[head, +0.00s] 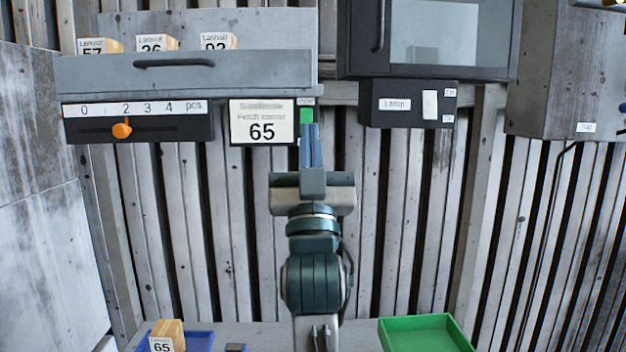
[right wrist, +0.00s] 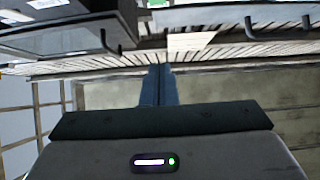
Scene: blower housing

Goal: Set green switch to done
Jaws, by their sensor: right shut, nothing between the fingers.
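The green switch (head: 306,116) sits on a narrow dark plate under the shelf, just right of the white sign reading 65 (head: 262,122). A small label above the switch is too small to read. My right gripper (head: 311,128) points up at the switch, its blue fingers shut and empty. The fingertips overlap the lower part of the switch in the head view; I cannot tell whether they touch it. The right wrist view shows the shut fingers (right wrist: 158,75) against the slatted wall. My left gripper is not in view.
A slider box (head: 180,128) with an orange knob hangs left, and a lamp switch box (head: 408,103) right. A grey drawer (head: 185,80) is above. Below are a green tray (head: 425,335) and a blue tray (head: 200,340) with a block marked 65 (head: 166,337).

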